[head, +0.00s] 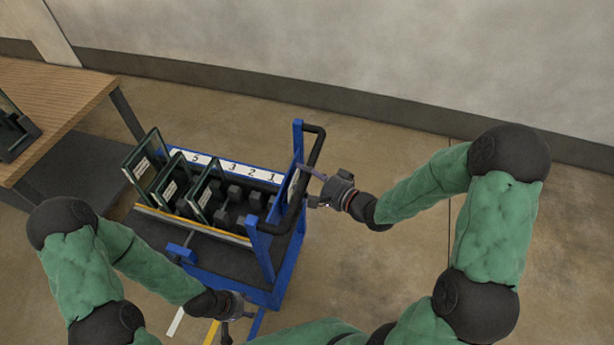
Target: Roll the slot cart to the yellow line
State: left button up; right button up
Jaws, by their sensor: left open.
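The slot cart (284,268) has a blue frame, a dark slotted deck and a numbered white strip. Several framed glass panels (147,168) stand in its slots on the left side. Its black handle (313,152) is at the right end. My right gripper (311,187) is at the handle from the right, its fingers reaching to the bar; whether they are closed on it is unclear. My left gripper (238,314) is open and empty, low in front of the cart's near side. A short piece of the yellow line (211,333) shows on the floor at the bottom edge.
A wooden table (50,98) with a dark rack (14,132) on it stands at the left, close to the cart. A white floor line (175,322) lies beside the yellow one. A wall (350,50) runs along the back. The floor right of the cart is open.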

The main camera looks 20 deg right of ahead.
jog(key=shift+d, duration=0.1)
jog(key=v, duration=1.2)
jog(key=shift+f, duration=0.1)
dwell(0.3)
